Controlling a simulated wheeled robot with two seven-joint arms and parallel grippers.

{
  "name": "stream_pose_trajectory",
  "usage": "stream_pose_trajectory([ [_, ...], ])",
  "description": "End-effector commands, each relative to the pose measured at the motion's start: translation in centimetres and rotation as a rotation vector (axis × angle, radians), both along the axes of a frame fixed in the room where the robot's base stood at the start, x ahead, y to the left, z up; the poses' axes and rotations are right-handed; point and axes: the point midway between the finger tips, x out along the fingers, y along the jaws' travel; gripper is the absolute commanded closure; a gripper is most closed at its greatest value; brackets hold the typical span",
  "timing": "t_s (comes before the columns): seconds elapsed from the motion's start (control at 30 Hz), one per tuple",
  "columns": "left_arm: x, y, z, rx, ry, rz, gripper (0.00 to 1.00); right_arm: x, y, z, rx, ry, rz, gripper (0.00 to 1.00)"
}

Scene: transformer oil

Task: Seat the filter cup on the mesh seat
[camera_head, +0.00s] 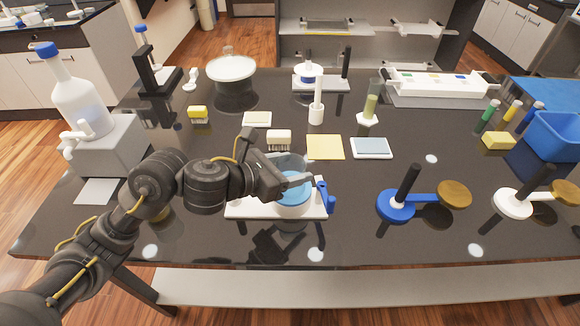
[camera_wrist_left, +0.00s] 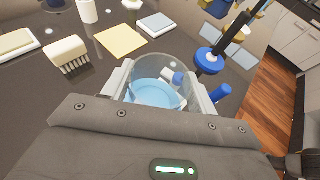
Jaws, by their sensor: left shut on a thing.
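My left gripper (camera_head: 284,172) is shut on a clear cup (camera_head: 292,198) with light blue inside. In the left wrist view the two pale fingers of the gripper (camera_wrist_left: 160,88) press on opposite sides of the cup (camera_wrist_left: 157,94). This cup looks like the filter cup. It is roughly upright over a white base plate (camera_head: 243,211) with a blue lever (camera_head: 325,196) at its right. I cannot tell whether the cup touches what is below it. The mesh seat is not clearly visible; the cup and gripper may hide it. My right gripper is not in view.
A white brush (camera_head: 279,140), a yellow pad (camera_head: 325,147) and a blue-grey pad (camera_head: 371,147) lie behind the cup. A blue-based stand (camera_head: 395,206) is to the right. A wash bottle (camera_head: 78,92) stands at left. The front table strip is mostly clear.

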Motion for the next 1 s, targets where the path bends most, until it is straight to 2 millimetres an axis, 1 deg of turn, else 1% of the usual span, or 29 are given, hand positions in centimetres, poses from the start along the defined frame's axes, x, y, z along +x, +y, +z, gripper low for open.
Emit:
stream_pose_trajectory([
  [0.27, 0.00, 0.00, -0.10, 0.000, 0.000, 0.000, 0.65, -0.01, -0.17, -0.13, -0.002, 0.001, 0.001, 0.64],
  [0.57, 0.00, 0.00, -0.64, 0.001, -0.001, 0.000, 0.65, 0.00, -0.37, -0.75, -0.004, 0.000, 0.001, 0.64],
  [0.6, 0.00, 0.00, -0.62, 0.001, -0.001, 0.000, 0.41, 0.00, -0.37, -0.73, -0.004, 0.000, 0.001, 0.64],
  [0.7, 0.00, 0.00, -0.54, 0.000, 0.000, 0.000, 0.28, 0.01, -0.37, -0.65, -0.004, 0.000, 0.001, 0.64],
  [0.8, 0.00, 0.00, -0.54, 0.000, 0.000, 0.000, 0.17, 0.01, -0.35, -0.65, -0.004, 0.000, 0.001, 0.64],
  [0.97, 0.00, 0.00, -0.55, 0.000, 0.000, 0.000, 0.17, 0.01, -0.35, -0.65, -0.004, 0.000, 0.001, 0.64],
  [1.0, -0.01, -0.01, -0.57, 0.001, 0.001, 0.000, 0.14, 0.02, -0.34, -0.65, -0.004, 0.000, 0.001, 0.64],
])
